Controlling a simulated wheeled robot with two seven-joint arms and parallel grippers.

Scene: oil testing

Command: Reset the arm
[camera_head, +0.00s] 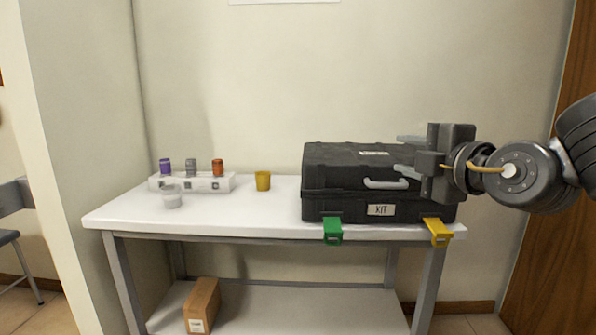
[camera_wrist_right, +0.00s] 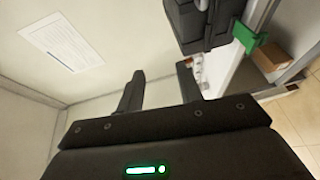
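My right arm comes in from the right in the head view. Its gripper (camera_head: 408,154) is at the right end of the black kit case (camera_head: 340,180), in front of or above it; I cannot tell the exact gap. In the right wrist view the two fingers (camera_wrist_right: 158,92) stand apart with nothing between them. The kit case (camera_wrist_right: 205,22) shows there at the top, beyond the fingers. The case is closed and lies on the white table (camera_head: 245,212). My left gripper shows in neither view.
A white rack (camera_head: 205,184) with purple, grey and orange-capped bottles stands at the table's left. A clear cup (camera_head: 171,198) and a yellow cup (camera_head: 263,181) are nearby. Green (camera_head: 333,231) and yellow (camera_head: 438,232) clips sit on the front edge. A cardboard box (camera_head: 202,305) is on the lower shelf.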

